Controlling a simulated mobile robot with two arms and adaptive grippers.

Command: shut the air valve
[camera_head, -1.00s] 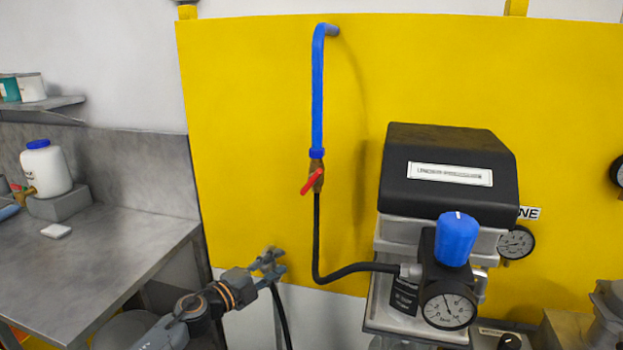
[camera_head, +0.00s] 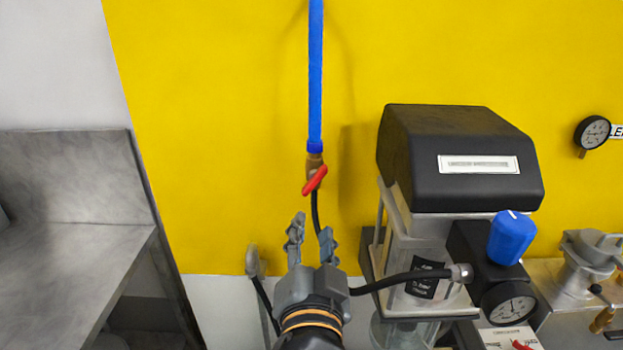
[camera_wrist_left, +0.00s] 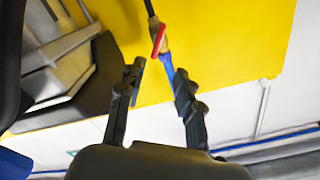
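The air valve has a red lever handle (camera_head: 315,180) on a brass body (camera_head: 314,160), at the lower end of a blue pipe (camera_head: 316,80) in front of a yellow panel. The lever sits at a slant across the body. In the left wrist view the red lever (camera_wrist_left: 158,40) shows ahead, beyond the fingertips. My left gripper (camera_head: 312,232) is open and empty, just below the valve, its fingers pointing up toward it and apart from the lever. It also shows in the wrist view (camera_wrist_left: 157,78). My right gripper is not in view.
A black hose (camera_head: 400,278) runs from the valve to the regulator with the blue knob (camera_head: 511,236). The black-topped machine (camera_head: 455,160) stands right of the valve. A steel bench (camera_head: 75,265) is at left. The panel (camera_head: 220,150) left of the valve is clear.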

